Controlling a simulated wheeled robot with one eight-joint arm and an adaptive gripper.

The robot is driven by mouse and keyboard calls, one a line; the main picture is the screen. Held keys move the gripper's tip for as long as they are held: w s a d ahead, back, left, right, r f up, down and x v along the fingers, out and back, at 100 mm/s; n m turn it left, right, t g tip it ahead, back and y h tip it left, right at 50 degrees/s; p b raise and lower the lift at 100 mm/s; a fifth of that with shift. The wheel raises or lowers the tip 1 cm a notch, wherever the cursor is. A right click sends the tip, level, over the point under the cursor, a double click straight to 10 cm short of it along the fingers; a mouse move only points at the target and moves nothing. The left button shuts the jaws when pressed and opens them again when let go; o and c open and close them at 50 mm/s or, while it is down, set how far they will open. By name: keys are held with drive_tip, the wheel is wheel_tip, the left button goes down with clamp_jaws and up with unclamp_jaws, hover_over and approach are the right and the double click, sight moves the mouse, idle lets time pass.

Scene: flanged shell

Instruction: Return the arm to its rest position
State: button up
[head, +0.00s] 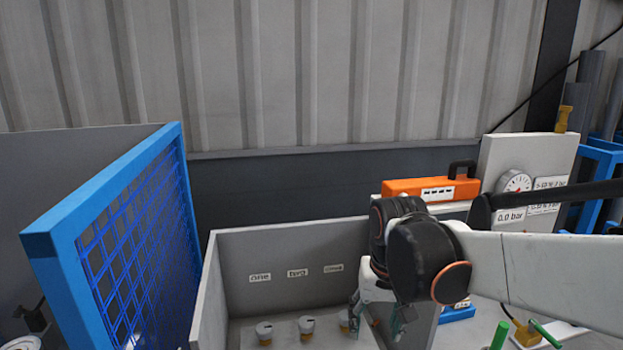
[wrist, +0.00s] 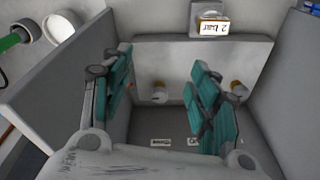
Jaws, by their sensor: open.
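My arm (head: 540,265) reaches in from the right in the head view. My gripper (head: 377,325) hangs over the right part of a grey open-topped bin (head: 300,240). In the wrist view, its two teal-padded fingers (wrist: 162,60) are spread wide apart, with nothing held between them. The bin's inside fills much of the wrist view below them.
Several labels mark the bin's back wall. White-and-orange pieces (head: 264,332) stand on its floor, one close to my gripper. A blue mesh panel (head: 130,230) rises at left. An orange case (head: 430,190) and a gauge panel (head: 525,165) stand behind my arm.

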drive_tip(key=s+d+r+t, duration=0.1)
drive_tip(key=s+d+t, duration=0.4)
drive_tip(key=s, duration=0.7)
drive_tip(key=shift+s+d+r+n+t+b, duration=0.2)
drive_tip(key=shift+s+d+n+t+b, duration=0.15)
drive_tip(key=shift+d, duration=1)
drive_tip(key=shift+c, duration=0.2)
